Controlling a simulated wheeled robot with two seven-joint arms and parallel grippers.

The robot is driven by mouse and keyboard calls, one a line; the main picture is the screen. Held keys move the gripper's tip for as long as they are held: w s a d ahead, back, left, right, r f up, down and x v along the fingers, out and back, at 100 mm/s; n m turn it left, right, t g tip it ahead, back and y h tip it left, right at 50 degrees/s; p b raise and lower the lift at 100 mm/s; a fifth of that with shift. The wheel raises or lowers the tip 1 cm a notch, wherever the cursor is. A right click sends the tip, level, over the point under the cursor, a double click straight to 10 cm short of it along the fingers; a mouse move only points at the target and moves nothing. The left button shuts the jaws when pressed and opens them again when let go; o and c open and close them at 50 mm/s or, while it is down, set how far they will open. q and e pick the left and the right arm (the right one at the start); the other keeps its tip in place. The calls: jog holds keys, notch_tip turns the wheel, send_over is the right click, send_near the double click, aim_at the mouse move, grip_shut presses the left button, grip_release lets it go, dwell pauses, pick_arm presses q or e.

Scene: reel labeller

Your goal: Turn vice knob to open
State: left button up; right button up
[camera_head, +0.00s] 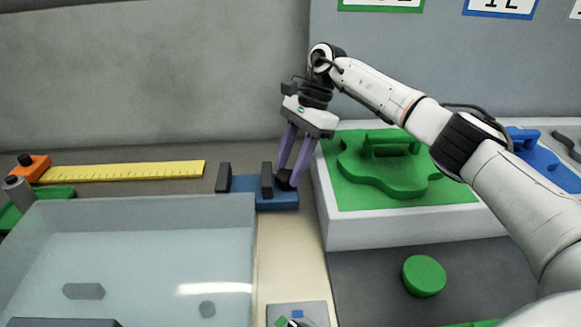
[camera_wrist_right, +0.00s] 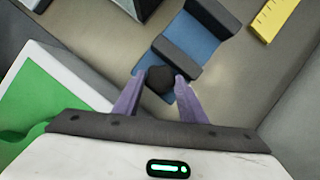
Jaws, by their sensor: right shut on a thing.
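The vice has a blue base (camera_head: 245,186) and two dark grey jaws. It stands behind the clear bin, and its jaws are apart with an empty gap between them. A black knob (camera_head: 284,180) sits at the vice's right end. My right gripper (camera_head: 287,178) points down with its purple fingers on either side of the knob, shut on it. In the right wrist view the knob (camera_wrist_right: 159,80) shows between the fingertips, and the vice's blue base (camera_wrist_right: 192,44) lies beyond it. My left gripper is not in view.
A clear bin (camera_head: 150,212) fills the lower left, in front of the vice. A yellow ruler (camera_head: 130,171) lies left of the vice. A white block with a green top (camera_head: 440,195) stands close to the right of my right gripper. A green disc (camera_head: 424,276) lies in front.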

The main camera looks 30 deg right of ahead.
jog(key=shift+w+n+g, duration=0.15)
jog(key=shift+n+g, duration=0.35)
jog(key=shift+n, duration=0.8)
jog(key=shift+a+f, duration=0.2)
dwell(0.3)
jog(key=o, duration=1.1)
jog(key=shift+s+r, duration=0.1)
jog(key=shift+s, duration=0.1)
jog(key=shift+c, duration=0.2)
jog(key=shift+w, duration=0.1)
jog(key=shift+w+d+r, duration=0.1)
jog(key=shift+d+r, duration=0.05)
jog(key=shift+d+r, duration=0.1)
jog(key=shift+r, duration=0.1)
jog(key=p+v, duration=0.1)
jog(key=v, duration=0.8)
jog(key=shift+r, duration=0.4)
